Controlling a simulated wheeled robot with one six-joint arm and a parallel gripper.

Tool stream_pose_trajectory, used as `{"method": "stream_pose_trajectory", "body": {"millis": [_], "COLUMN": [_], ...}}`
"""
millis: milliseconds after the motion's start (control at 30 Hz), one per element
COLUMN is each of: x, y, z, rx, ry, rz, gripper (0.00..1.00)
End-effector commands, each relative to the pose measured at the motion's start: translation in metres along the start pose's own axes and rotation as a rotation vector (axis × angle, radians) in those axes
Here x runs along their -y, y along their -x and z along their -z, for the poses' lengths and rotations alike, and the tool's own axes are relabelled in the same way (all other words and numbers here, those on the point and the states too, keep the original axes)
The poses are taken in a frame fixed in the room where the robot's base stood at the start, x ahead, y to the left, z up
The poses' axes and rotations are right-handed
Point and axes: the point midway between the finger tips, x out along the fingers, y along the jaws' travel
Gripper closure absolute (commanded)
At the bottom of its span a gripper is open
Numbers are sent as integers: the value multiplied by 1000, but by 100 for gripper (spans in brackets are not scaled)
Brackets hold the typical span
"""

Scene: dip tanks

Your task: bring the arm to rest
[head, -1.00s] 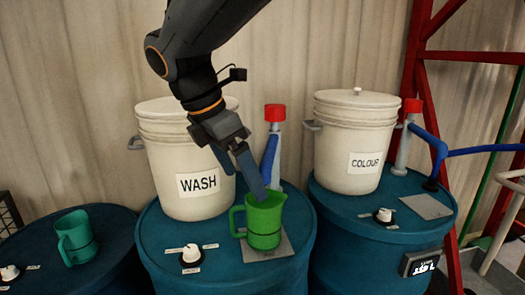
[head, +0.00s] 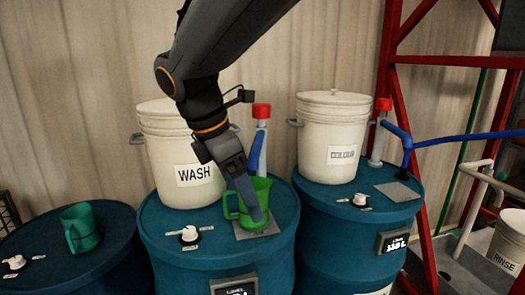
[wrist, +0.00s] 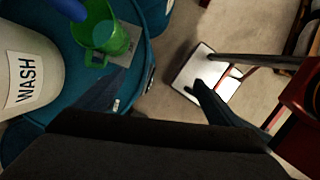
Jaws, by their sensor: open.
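My gripper (head: 255,215) hangs from above over the middle blue drum and is open. In the head view its fingers cover part of the green jug (head: 262,188). In the wrist view the fingers stand apart with nothing between them, and the jug (wrist: 118,40) is outside them, at the upper left. The jug stands upright on a grey plate (head: 270,229) on the drum top, handle to the left. The gap between gripper and jug is hard to judge in the head view.
The WASH bucket (head: 160,150) and a red-capped blue pipe (head: 257,150) stand close behind. The COLOUR bucket (head: 325,150) is on the right drum. A darker green jug (head: 82,228) stands on the left drum. A red frame (head: 388,70) rises at right. A RINSE bucket (head: 508,240) is far right.

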Motion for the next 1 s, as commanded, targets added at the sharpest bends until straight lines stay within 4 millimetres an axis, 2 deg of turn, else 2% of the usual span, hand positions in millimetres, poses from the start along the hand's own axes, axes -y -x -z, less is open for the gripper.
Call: {"method": "stream_pose_trajectory", "body": {"millis": [167,367,467,600,700,833,1000], "x": [10,30,48,86,115,146,168], "y": [-34,-86,-121,-180,-215,-246,-264], "z": [-15,-37,-51,-74,-86,-96,-102], "rx": [-41,-102,-140,-196,-225,-244,-251], "ry": [-176,-478,-704,-1140,-1456,-1783,-2007], "rz": [22,59,90,149,188,225,246], "gripper": [11,11,11,11,11,11,11]}}
